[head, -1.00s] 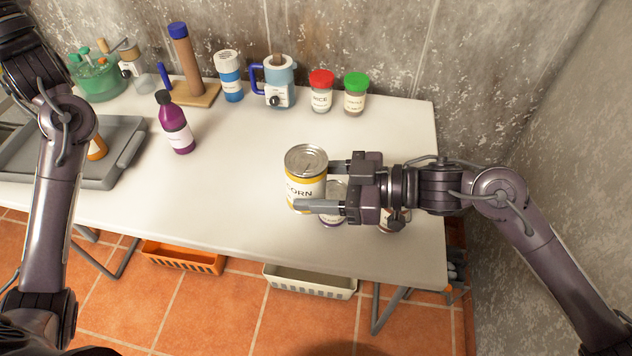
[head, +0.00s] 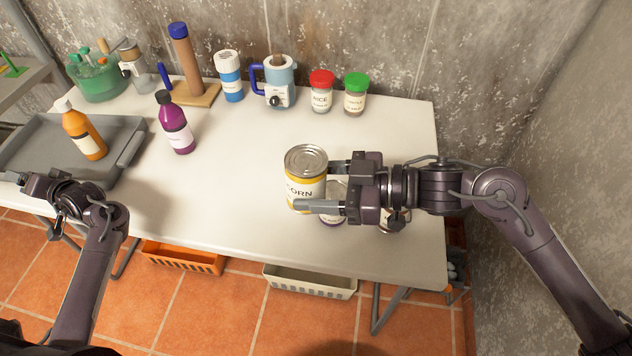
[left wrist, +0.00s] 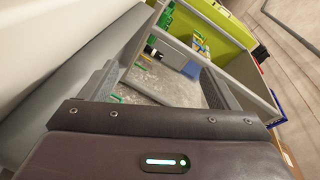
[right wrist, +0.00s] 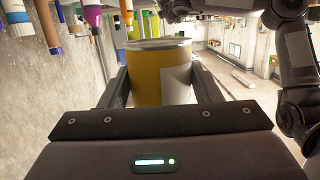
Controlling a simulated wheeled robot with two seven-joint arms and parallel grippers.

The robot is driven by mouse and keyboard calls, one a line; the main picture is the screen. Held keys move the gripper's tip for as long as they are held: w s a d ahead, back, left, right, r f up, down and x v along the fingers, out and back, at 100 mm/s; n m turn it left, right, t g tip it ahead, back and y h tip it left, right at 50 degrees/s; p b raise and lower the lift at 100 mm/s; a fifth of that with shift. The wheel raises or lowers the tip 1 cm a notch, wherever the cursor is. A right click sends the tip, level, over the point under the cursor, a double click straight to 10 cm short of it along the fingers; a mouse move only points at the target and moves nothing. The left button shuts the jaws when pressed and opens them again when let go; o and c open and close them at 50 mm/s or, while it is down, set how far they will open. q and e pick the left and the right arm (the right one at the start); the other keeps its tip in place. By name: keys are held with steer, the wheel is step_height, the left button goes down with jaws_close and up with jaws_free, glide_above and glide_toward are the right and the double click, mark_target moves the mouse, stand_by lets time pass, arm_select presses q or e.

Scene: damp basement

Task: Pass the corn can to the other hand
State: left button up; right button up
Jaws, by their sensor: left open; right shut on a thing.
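The corn can (head: 305,180) is a tall can with a yellow and white label and a bare metal lid. It is upright over the right part of the white table in the head view. My right gripper (head: 328,186) comes from the right and is shut on the can. The can also fills the middle of the right wrist view (right wrist: 161,75), between the fingers. My left gripper (head: 22,178) is at the far left by the tray's front edge, well away from the can. In the left wrist view its fingers (left wrist: 158,88) are apart with nothing between them.
A grey tray (head: 128,128) with an orange bottle (head: 84,132) lies at left; a purple bottle (head: 176,125) stands beside it. Jars, a blue mug-like appliance (head: 279,85) and bottles line the back. Smaller cans stand partly hidden under my right gripper. The table's middle is clear.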

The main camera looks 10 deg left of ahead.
arm_select(q)
steer(key=s+f+g+h, duration=0.2)
steer(key=s+f, duration=0.4)
steer(key=f, duration=0.2)
steer(key=s+d+f+m+h, duration=0.1)
steer(key=s+d+f+h, duration=0.1)
steer(key=d+f, duration=0.5)
steer(key=s+d+f+m+t+h, duration=0.15)
steer(key=d+f, duration=0.25)
steer(key=f, duration=0.7)
steer(key=s+d+f+m+g+h, duration=0.1)
steer(key=s+d+f+h, duration=0.1)
steer(key=d+f, duration=0.5)
steer(key=s+d+f+h, duration=0.2)
steer(key=s+d+f, duration=0.4)
steer(key=d, duration=0.4)
steer(key=s+d+f+m+h, duration=0.1)
steer(key=s+d+f+h, duration=0.2)
steer(key=s+d+f, duration=0.3)
steer(key=s+d+f+g+h, duration=0.1)
steer(key=s+d+f+h, duration=0.2)
steer(key=s+d+f, duration=0.4)
steer(key=s+d, duration=0.1)
steer(key=d, duration=0.5)
steer(key=shift+s+d, duration=0.2)
steer(key=shift+d, duration=0.1)
